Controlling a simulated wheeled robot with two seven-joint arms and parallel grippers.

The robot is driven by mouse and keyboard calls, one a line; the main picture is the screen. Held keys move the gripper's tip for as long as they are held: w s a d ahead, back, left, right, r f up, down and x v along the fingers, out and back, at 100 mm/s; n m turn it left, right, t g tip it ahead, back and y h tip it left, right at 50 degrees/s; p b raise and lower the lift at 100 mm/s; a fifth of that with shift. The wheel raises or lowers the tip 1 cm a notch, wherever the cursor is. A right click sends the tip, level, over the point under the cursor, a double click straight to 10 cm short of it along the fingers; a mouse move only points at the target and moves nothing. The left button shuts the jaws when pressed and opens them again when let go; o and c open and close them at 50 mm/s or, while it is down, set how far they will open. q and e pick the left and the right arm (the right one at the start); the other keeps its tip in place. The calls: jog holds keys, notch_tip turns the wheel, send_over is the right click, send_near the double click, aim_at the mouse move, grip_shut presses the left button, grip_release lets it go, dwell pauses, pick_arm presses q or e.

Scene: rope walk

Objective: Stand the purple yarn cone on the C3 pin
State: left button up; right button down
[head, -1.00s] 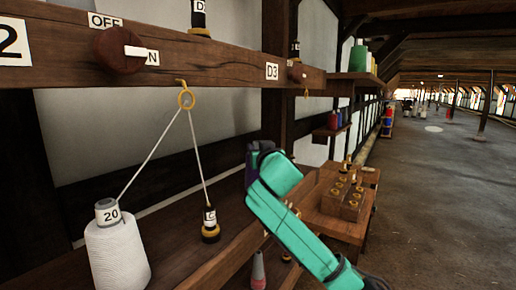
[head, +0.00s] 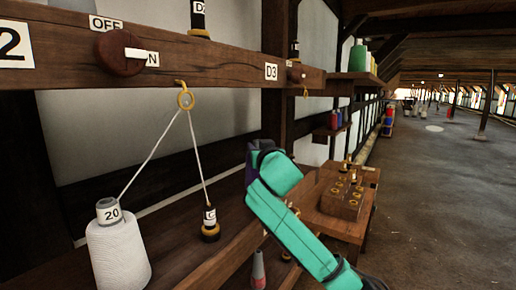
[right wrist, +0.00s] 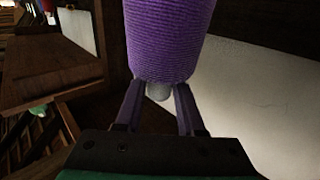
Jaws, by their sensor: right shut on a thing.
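In the right wrist view my right gripper (right wrist: 158,106) is shut on the purple yarn cone (right wrist: 172,40), its fingers on either side of the pale end. In the head view my teal right arm reaches to the upper left, and a small dark purple part shows at its end (head: 251,163); the arm hides most of the gripper and cone. A dark pin (head: 210,224) with a brass base and a label starting with C stands on the shelf left of the arm. I cannot read its number. My left gripper is not in view.
A white yarn cone (head: 118,255) marked 20 stands at the lower left, its thread running up through a brass eye (head: 185,100). A beam (head: 215,65) carrying a D3 label crosses above. A wooden block with brass rings (head: 342,200) stands right of the arm.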

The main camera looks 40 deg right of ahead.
jog(key=shift+f+b, duration=0.5)
jog(key=shift+f, duration=0.05)
jog(key=c, duration=0.8)
grip_release()
jog(key=shift+r, duration=0.1)
jog(key=shift+s+a+f+b, duration=0.2)
jog(key=shift+s+a+b, duration=0.1)
jog(key=shift+s, duration=0.25)
jog(key=b+v, duration=0.2)
jog(key=v, duration=0.8)
jog(key=shift+d+r, duration=0.1)
jog(key=shift+r, duration=0.05)
